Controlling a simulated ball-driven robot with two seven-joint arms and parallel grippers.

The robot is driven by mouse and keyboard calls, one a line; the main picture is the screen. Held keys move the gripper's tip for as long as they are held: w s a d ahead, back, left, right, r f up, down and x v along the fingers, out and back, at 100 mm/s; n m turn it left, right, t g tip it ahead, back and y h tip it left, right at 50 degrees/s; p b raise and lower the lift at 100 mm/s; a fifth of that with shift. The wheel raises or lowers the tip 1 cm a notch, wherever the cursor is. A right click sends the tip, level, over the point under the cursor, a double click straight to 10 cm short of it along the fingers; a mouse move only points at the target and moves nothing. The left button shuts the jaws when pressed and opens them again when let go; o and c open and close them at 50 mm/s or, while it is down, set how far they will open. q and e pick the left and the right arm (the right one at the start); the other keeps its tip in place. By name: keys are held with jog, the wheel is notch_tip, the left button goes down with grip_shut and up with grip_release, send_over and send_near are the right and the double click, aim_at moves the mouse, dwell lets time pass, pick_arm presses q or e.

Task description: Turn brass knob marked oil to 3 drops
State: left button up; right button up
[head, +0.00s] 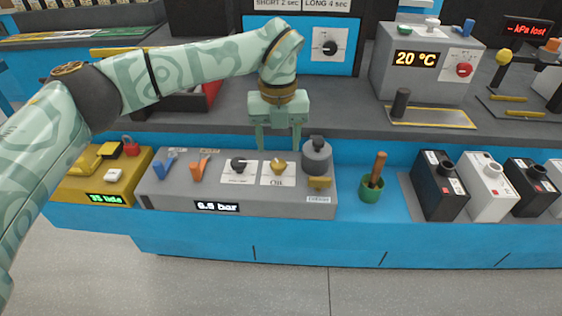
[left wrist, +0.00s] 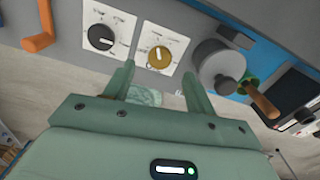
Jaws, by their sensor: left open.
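The brass knob (head: 278,166) sits on a white dial plate marked OIL (head: 277,182) on the grey panel box. In the left wrist view the brass knob (left wrist: 159,57) shows just beyond my fingertips, its white mark pointing up toward the top of the picture. The scale lettering is too small to read. My left gripper (head: 279,152) is open, pointing down, above and around the line of the knob, with nothing between its fingers. In the left wrist view the left gripper (left wrist: 160,80) shows a clear gap between the fingers and the knob. My right gripper is not in view.
A black knob (head: 239,165) on its own white plate is left of the brass one. A grey round cap (head: 317,155) stands close on the right. Orange (head: 199,170) and blue (head: 165,165) levers are farther left. A green pot (head: 371,190) stands right of the box.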

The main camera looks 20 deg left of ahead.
aim_at(278, 163)
pick_arm(q)
notch_tip(278, 163, down, 5)
jog(key=shift+f+b, duration=0.15)
jog(key=shift+b, duration=0.7)
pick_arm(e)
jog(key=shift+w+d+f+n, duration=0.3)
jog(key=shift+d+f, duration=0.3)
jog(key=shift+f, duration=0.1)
pick_arm(q)
jog(key=shift+s, duration=0.1)
jog(key=shift+c, duration=0.4)
jog(key=c, duration=0.9)
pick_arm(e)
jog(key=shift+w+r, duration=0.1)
